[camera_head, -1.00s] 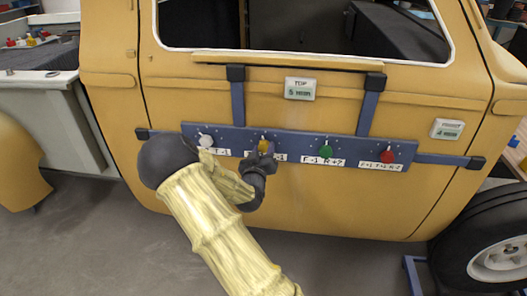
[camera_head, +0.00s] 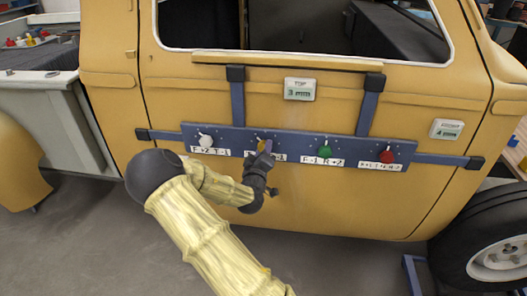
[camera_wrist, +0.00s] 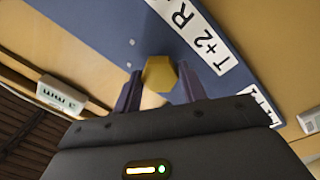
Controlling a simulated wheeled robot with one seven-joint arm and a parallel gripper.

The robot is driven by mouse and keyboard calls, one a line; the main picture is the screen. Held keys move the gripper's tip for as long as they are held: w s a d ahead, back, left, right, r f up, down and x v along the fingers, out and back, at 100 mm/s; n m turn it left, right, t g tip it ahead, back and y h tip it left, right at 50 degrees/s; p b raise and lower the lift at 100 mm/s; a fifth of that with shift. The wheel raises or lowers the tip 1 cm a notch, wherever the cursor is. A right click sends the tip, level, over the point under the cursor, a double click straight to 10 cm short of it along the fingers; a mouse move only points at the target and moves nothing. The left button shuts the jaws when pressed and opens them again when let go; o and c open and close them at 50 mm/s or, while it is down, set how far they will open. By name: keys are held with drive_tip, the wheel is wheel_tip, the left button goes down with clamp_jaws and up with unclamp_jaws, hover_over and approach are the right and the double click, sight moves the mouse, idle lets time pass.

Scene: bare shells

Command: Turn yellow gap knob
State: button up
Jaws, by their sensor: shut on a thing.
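The yellow knob (camera_head: 261,145) is second from the left on a blue panel (camera_head: 300,139) fixed across an orange-yellow car door. My gripper (camera_head: 266,152) reaches it from below and partly hides it and its label. In the wrist view the yellow knob (camera_wrist: 158,73) sits between the two purple fingers of my gripper (camera_wrist: 160,85), which is shut on it. A "TOP" display (camera_head: 300,89) above the panel appears to read 3 mm. A second display (camera_head: 447,130) at the right appears to read 4 mm.
A white knob (camera_head: 206,140) is left of the yellow one; a green knob (camera_head: 325,151) and a red knob (camera_head: 387,156) are to its right. Labels sit below the knobs. A wheel (camera_head: 490,250) stands at lower right. Floor is clear at lower left.

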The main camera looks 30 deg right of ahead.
drive_tip(key=o, duration=1)
drive_tip(key=shift+s, duration=0.1)
drive_tip(key=shift+p+v, duration=4)
drive_tip(key=shift+v, duration=4.7)
drive_tip(key=shift+f, duration=0.1)
